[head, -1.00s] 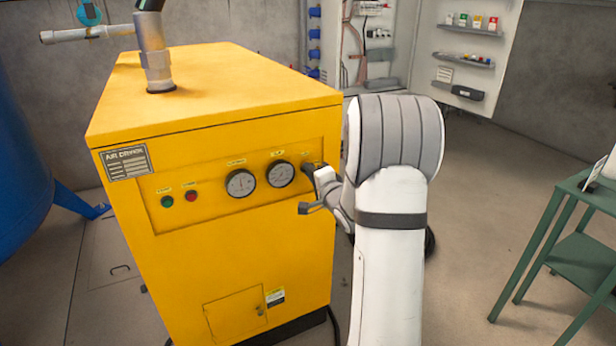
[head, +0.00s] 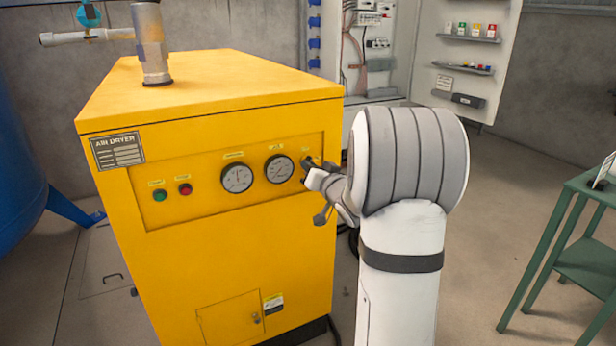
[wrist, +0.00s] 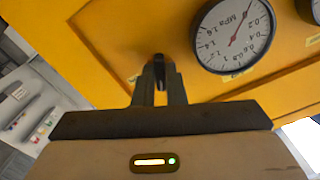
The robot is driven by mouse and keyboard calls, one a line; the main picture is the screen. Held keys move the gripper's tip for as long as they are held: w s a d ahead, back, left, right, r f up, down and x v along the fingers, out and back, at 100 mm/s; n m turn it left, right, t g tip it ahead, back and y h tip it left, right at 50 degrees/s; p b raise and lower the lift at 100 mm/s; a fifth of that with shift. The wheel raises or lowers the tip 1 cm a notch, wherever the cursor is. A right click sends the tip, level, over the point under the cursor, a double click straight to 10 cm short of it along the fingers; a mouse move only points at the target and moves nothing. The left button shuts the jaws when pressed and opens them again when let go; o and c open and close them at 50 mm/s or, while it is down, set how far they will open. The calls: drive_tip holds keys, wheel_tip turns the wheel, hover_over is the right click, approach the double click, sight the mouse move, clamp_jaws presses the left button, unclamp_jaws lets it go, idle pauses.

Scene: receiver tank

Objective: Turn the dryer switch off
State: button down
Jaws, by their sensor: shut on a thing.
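The yellow air dryer (head: 230,255) stands in the middle of the head view, with a control panel on its front. In the wrist view my gripper (wrist: 159,80) is shut on the small dark dryer switch (wrist: 159,62) at the panel. The switch sits beside a round pressure gauge (wrist: 234,36). In the head view my gripper (head: 310,168) is at the panel's right end, and my arm comes in from the right. The gripper's fingers cover most of the switch, so its exact position is hard to read.
The panel also carries a second gauge (head: 237,178), a green button (head: 160,195) and a red button (head: 185,189). A green table (head: 580,250) stands at right. An open cabinet (head: 375,50) is behind. A blue tank (head: 20,170) is at left. Floor between dryer and table is clear.

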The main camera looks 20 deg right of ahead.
drive_tip(key=n+b, duration=0.1)
drive_tip(key=n, duration=0.1)
drive_tip(key=n+b, duration=0.2)
drive_tip(key=shift+d+r+n, duration=0.15)
drive_tip(key=shift+r+n, duration=0.2)
drive_tip(key=shift+n, duration=0.05)
idle(0.4)
drive_tip(key=c, duration=1.5)
unclamp_jaws()
drive_tip(key=shift+f, duration=0.15)
drive_tip(key=s+p, duration=0.1)
drive_tip(key=s, duration=0.6)
drive_tip(key=shift+s+p, duration=0.35)
drive_tip(key=shift+s, duration=0.05)
